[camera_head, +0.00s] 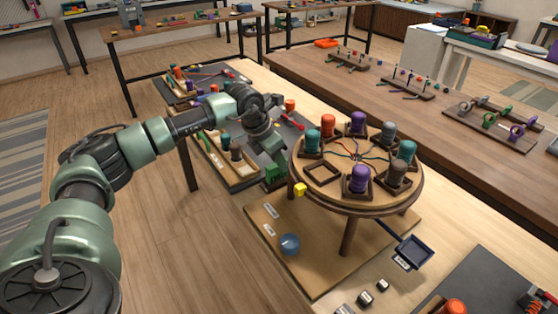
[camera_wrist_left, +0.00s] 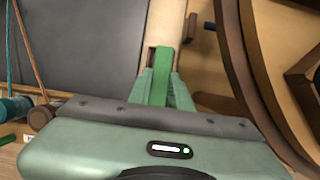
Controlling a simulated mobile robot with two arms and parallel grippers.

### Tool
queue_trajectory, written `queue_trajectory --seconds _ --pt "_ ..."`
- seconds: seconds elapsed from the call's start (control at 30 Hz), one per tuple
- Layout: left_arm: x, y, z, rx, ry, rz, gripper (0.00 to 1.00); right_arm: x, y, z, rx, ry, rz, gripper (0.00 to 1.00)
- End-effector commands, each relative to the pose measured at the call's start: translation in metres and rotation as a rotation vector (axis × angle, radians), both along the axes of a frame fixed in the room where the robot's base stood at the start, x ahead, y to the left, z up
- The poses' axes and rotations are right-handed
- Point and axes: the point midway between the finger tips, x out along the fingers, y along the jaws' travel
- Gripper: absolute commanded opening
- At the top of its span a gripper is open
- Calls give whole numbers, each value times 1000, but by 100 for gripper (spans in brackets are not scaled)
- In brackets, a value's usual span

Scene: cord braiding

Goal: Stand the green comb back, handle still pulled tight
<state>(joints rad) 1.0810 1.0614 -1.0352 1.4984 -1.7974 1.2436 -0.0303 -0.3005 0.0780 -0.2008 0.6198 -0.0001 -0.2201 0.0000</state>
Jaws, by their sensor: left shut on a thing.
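The green comb (camera_head: 273,177) is at the left edge of the round braiding stand, by the end of the wooden tray. My left gripper (camera_head: 272,160) reaches down over it from the left. In the left wrist view the gripper (camera_wrist_left: 160,85) is shut on the comb's narrow green part (camera_wrist_left: 163,62), which stands out between the fingertips. The fingers hide part of the comb. I cannot tell whether its lower end touches the table. My right gripper is not in view.
The round stand (camera_head: 418,193) carries several coloured bobbins in square holders, with cords meeting at its centre. One holder (camera_head: 322,175) is empty. A yellow block (camera_head: 300,189) sits at its left edge. A blue ball (camera_head: 289,243) and a dark blue tray (camera_head: 413,252) lie below.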

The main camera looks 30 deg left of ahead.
Motion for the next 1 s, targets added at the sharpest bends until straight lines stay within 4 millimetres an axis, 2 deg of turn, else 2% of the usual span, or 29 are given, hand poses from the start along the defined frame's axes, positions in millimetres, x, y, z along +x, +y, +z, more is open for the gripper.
queue_trajectory --seconds 0.7,1.0 --pt "0 0 -15 0 0 0 0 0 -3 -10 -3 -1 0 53" --pt "0 0 -16 0 -1 0 0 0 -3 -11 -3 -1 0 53"
